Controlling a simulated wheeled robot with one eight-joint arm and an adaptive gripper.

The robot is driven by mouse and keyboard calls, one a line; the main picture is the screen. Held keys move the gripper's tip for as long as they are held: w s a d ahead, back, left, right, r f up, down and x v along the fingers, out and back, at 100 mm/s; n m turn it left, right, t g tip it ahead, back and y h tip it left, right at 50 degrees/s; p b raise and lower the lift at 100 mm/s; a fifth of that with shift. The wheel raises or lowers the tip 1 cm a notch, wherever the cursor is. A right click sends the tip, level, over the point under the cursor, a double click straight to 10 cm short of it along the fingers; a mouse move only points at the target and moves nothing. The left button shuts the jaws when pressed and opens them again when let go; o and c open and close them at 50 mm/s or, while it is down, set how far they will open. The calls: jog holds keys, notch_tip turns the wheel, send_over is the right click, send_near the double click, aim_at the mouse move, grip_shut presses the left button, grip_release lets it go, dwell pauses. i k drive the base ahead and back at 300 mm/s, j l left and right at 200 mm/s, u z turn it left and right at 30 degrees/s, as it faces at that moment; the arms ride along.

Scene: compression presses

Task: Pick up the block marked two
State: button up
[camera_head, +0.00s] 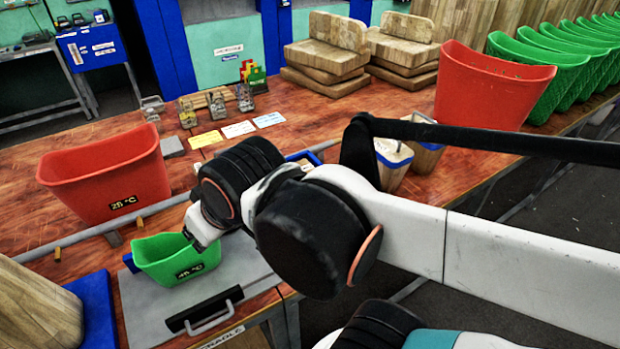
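I cannot make out any block with a readable mark two. Small tan pieces lie on the table, one (57,253) left of the small green tub and another (140,222) behind it; no marks can be read on them. My arm reaches in from the right, and my gripper (203,238) is at the right rim of the small green tub (170,262), labelled 45 °C. The fingers are small and partly hidden by the arm, so I cannot see their opening or any held object.
A red tub (105,180) labelled 25 °C stands left on the wooden table (30,155). Coloured cards (238,129) and small metal-framed items (187,112) lie behind. Wooden stacks (325,60), a second red tub (490,85) and green tubs (535,75) fill the back right.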

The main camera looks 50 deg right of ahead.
aim_at(394, 158)
jog(key=z, duration=2.05)
jog(key=i+l+z, duration=0.1)
jog(key=i+l, duration=0.25)
jog(key=l, duration=0.1)
